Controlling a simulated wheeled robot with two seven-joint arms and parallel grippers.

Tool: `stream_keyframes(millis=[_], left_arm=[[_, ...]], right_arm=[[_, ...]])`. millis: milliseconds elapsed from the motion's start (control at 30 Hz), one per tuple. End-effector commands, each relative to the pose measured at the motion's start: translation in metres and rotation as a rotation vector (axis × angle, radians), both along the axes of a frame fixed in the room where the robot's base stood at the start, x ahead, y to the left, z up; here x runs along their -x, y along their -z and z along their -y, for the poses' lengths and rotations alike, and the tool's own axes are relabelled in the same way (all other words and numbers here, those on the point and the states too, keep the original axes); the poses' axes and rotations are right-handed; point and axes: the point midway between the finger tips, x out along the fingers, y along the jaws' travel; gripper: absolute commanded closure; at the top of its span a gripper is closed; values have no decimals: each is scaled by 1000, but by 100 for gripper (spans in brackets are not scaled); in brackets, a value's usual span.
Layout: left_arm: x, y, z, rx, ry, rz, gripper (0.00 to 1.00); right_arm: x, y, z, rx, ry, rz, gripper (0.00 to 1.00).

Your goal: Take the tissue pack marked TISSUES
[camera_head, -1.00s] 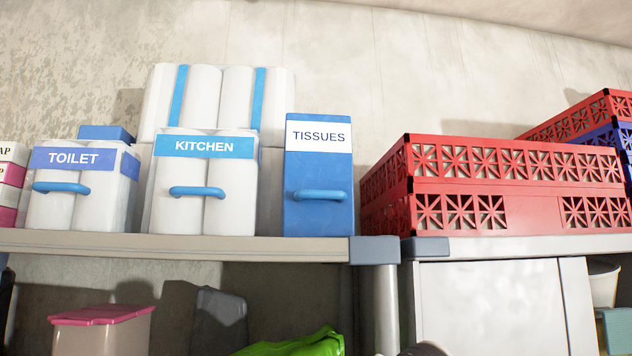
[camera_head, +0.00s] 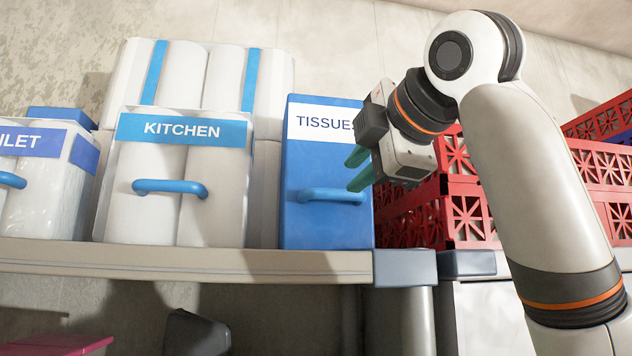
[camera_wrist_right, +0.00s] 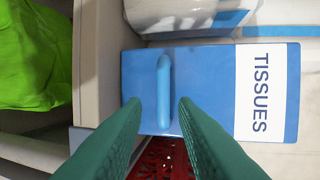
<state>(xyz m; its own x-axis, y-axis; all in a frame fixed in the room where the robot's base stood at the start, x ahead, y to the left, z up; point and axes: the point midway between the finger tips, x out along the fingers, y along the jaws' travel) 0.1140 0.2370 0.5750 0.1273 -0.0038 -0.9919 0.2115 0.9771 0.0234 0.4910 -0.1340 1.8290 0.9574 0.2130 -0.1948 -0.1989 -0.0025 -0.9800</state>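The blue tissue pack (camera_head: 320,222) with a white TISSUES label stands upright on the shelf in the head view, right of the KITCHEN pack. A blue handle (camera_head: 331,195) sticks out of its front. The pack (camera_wrist_right: 205,90) and its handle (camera_wrist_right: 164,92) also show in the right wrist view, turned sideways. My right gripper (camera_head: 358,168) has green fingers, apart and empty, at the right end of the handle. In the wrist view the fingertips (camera_wrist_right: 159,103) lie on either side of the handle's near end. The left gripper is not in view.
The KITCHEN pack (camera_head: 180,180) and TOILET pack (camera_head: 32,185) stand to the left on the same shelf (camera_head: 180,262). Red crates (camera_head: 462,210) stand to the right, behind my arm. A green item (camera_wrist_right: 35,55) lies below the shelf.

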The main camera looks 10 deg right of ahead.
Motion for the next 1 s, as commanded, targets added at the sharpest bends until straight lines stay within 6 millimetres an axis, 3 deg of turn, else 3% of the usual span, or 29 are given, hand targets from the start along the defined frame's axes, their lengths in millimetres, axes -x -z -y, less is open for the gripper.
stream_keyframes(millis=[33,200,300,433,633,800,1000], left_arm=[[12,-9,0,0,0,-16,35],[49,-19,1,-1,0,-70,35],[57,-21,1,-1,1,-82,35],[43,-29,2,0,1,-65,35],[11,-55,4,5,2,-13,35],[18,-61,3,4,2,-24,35],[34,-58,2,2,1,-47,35]], right_arm=[[-11,-2,-2,0,1,-5,74],[-36,4,-7,0,1,-3,74],[-44,7,-9,0,1,-2,74],[-52,7,-9,-1,1,-2,74],[-80,8,-6,-1,1,-3,74],[-96,14,-11,-1,2,-1,74],[-97,17,-12,-1,1,0,74]])
